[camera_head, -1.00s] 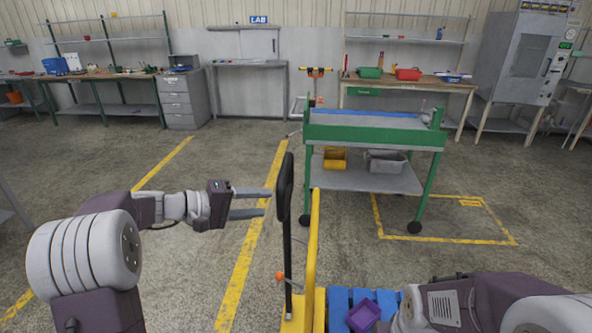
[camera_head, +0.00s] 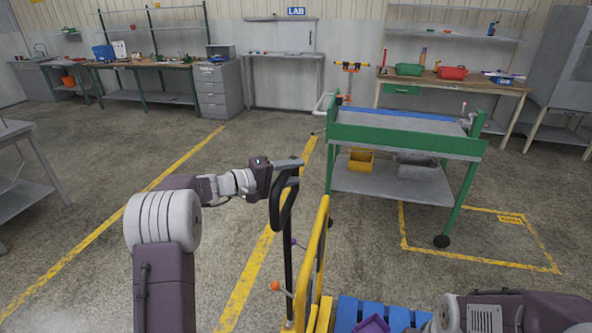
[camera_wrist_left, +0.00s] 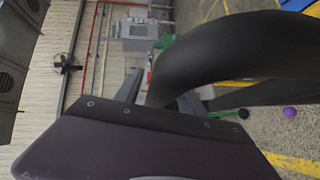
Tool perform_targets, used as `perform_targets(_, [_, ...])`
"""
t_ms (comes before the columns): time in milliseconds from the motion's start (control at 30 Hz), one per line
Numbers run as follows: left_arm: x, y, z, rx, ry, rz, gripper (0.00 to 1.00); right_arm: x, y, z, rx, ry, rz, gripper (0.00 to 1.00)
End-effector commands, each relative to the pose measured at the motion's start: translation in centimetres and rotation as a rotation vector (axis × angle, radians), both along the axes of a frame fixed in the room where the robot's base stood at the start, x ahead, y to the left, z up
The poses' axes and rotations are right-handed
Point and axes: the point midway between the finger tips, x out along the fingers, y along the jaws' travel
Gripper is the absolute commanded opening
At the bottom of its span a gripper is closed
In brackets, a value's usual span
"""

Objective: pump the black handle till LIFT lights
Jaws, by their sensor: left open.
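The black handle (camera_head: 274,212) is a loop on top of a black post, standing nearly upright on a yellow pallet jack. My left gripper (camera_head: 297,171) is open at the top of the loop, with its fingers reaching right across it. In the left wrist view the handle (camera_wrist_left: 225,45) curves large and close in front of the fingers (camera_wrist_left: 160,95). I cannot tell whether they touch it. An orange knob (camera_head: 275,286) and a purple knob (camera_head: 294,242) sit lower by the post. No LIFT light shows. My right gripper is out of view.
A yellow upright frame (camera_head: 311,265) stands just right of the post. A blue pallet (camera_head: 347,312) with a purple bin (camera_head: 372,324) lies at the bottom. A green cart (camera_head: 404,135) stands beyond. The floor left of the handle is open.

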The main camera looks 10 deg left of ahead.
Motion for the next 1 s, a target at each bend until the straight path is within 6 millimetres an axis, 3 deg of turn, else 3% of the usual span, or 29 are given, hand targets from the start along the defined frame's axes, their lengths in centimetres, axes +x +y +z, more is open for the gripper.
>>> perform_targets(333, [0.58,-0.58,-0.13,0.0,0.0,0.001,0.47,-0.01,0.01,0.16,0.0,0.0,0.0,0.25])
perform_targets(500, [0.57,-0.58,-0.13,0.0,0.0,0.001,0.0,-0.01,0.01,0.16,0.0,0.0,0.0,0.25])
perform_targets(1000, [0.52,-0.55,-0.18,0.001,0.001,0.0,0.0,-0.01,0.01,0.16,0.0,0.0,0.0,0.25])
